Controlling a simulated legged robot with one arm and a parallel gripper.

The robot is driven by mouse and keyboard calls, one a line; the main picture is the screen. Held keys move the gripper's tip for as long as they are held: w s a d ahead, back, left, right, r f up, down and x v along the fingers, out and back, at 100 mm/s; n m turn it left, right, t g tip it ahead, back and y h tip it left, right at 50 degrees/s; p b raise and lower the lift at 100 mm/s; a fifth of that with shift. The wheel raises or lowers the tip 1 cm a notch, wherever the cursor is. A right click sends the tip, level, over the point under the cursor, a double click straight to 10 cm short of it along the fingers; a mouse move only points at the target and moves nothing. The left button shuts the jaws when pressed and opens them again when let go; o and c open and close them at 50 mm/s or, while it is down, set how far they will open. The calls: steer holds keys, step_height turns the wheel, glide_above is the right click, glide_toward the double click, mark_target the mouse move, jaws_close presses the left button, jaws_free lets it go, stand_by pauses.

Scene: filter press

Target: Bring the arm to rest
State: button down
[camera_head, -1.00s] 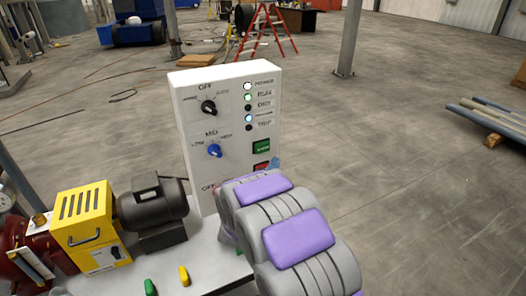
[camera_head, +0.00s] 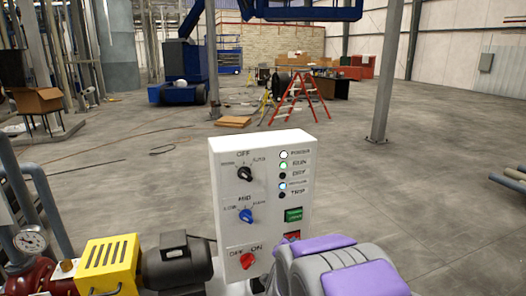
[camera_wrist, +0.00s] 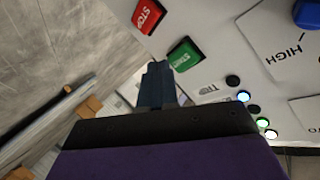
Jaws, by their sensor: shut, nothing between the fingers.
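My gripper (camera_wrist: 157,84) is shut and empty in the wrist view, its dark blue fingers pointing toward the white control panel. The green START button (camera_wrist: 186,54) and red STOP button (camera_wrist: 149,15) lie beyond the fingertips; no contact is clear. In the head view, my grey and purple arm is at the lower right, in front of the panel (camera_head: 222,188), and the fingers are mostly hidden. The panel carries a black knob (camera_head: 245,173), a blue knob (camera_head: 246,216) and a red knob (camera_head: 247,261). Some indicator lamps are lit, including a green one (camera_head: 283,166).
A dark motor (camera_head: 176,262), a yellow box (camera_head: 107,268) and a pressure gauge (camera_head: 30,241) stand left of the panel. A grey post (camera_head: 384,90) rises behind to the right. A red ladder (camera_head: 297,96) stands farther back. The floor right of the panel is open.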

steer(key=s+a+n+g+y, duration=0.1)
steer(key=s+n+g+y, duration=0.2)
steer(key=s, duration=0.7)
steer(key=s+a+n+g+y, duration=0.1)
steer(key=s+a+n+g, duration=0.3)
steer(key=s, duration=0.6)
steer(key=s+d+n+g, duration=0.1)
steer(key=s+d+g, duration=0.3)
steer(key=s, duration=1)
steer(key=s+d+r+n+g+h, duration=0.1)
steer(key=s+d+g, duration=0.3)
steer(key=s, duration=0.9)
steer(key=shift+s+d+g, duration=0.3)
steer(key=shift+s+d, duration=0.05)
steer(key=shift+d, duration=0.3)
steer(key=shift+a+r, duration=0.1)
steer(key=shift+a, duration=0.05)
